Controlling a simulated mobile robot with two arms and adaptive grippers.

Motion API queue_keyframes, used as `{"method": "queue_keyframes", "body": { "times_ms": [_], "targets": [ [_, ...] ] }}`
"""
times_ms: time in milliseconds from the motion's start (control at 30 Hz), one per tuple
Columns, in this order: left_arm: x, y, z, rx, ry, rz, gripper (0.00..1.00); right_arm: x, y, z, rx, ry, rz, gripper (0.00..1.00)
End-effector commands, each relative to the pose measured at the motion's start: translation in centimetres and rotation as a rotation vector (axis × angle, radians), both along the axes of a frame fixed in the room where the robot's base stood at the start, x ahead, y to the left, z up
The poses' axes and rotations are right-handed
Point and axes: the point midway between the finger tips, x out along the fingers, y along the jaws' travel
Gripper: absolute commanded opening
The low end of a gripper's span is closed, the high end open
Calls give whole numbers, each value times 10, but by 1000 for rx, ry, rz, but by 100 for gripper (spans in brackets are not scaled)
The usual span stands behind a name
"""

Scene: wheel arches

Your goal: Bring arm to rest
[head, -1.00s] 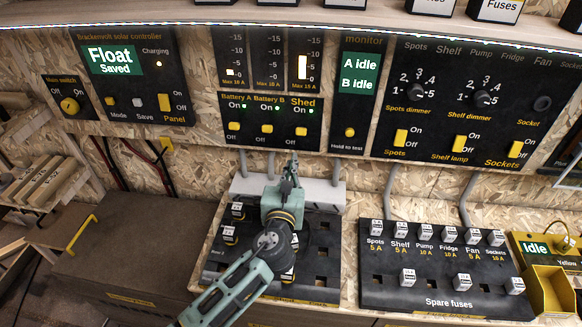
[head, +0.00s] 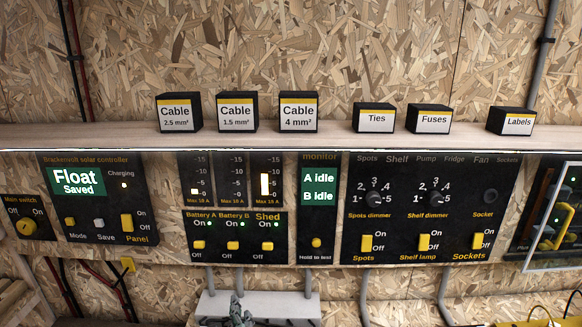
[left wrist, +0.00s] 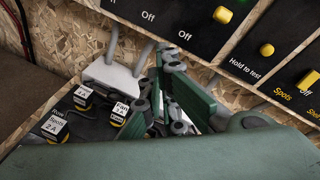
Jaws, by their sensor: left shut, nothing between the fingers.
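My left gripper (head: 238,314) shows only at the bottom edge of the head view, with its tip below the battery switches. In the left wrist view its green fingers (left wrist: 178,100) are shut with nothing between them. They are in front of a pale grey block (left wrist: 118,75) on the wall, above the dark board with fuses. Whether the fingertips touch anything, I cannot tell. My right gripper is in neither view.
The solar controller panel (head: 93,230) reads "Float Saved". The battery panel (head: 233,247) has three switches set to On. The monitor screen (head: 319,187) reads "A idle, B idle". A shelf (head: 340,136) above carries several labelled boxes. A fuse (left wrist: 55,127) sits in the board at lower left.

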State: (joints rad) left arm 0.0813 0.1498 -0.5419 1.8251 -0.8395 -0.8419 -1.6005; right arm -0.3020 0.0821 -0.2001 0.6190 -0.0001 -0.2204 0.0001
Motion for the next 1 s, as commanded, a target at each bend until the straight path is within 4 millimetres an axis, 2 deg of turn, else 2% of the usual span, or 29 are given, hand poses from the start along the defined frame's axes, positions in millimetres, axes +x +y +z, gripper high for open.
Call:
{"method": "queue_keyframes", "body": {
  "times_ms": [33,200,300,400,600,900,933,1000],
  "targets": [
    [-21,15,-18,-179,55,81,0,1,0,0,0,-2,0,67],
    [-94,55,-67,-770,206,418,0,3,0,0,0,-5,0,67],
    [-143,69,-90,-1073,271,644,0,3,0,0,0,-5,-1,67],
    [-188,76,-104,-1313,315,862,0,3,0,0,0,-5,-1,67],
    [-254,79,-114,-1599,350,1196,0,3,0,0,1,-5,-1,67],
    [-326,76,-110,-1828,350,1590,0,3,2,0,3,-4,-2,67],
    [-331,76,-111,-1841,347,1622,0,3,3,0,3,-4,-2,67],
    [-323,75,-130,-1829,351,1618,0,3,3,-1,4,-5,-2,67]
  ]
}}
